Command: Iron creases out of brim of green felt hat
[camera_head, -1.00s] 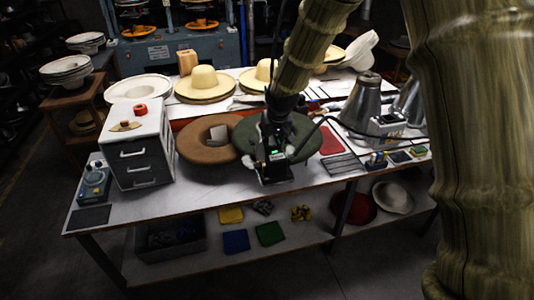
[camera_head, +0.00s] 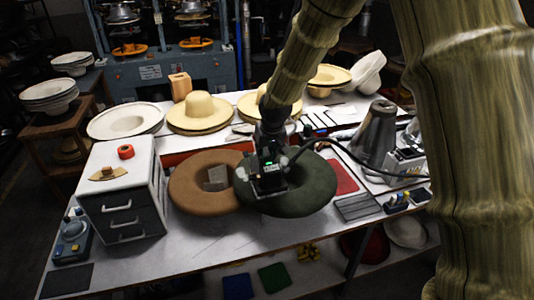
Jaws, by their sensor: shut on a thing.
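The dark green felt hat (camera_head: 315,190) lies on the white table, its round brim spread out. Its middle and left part are covered by my gripper. My gripper (camera_head: 268,172) is over the left part of the hat. It is shut on a small dark tool that looks like an iron (camera_head: 268,190), with a green light showing just above. The tool's underside is hidden, so I cannot tell whether it touches the felt. A black cord (camera_head: 350,168) runs from beside the gripper to the right. Creases are too small to make out.
A brown hat (camera_head: 190,187) lies directly left of the green one. A grey drawer cabinet (camera_head: 125,205) stands further left. Straw hats (camera_head: 200,110) line the back. A metal cone (camera_head: 374,135), a red pad (camera_head: 343,178) and a dark rack (camera_head: 358,207) are on the right.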

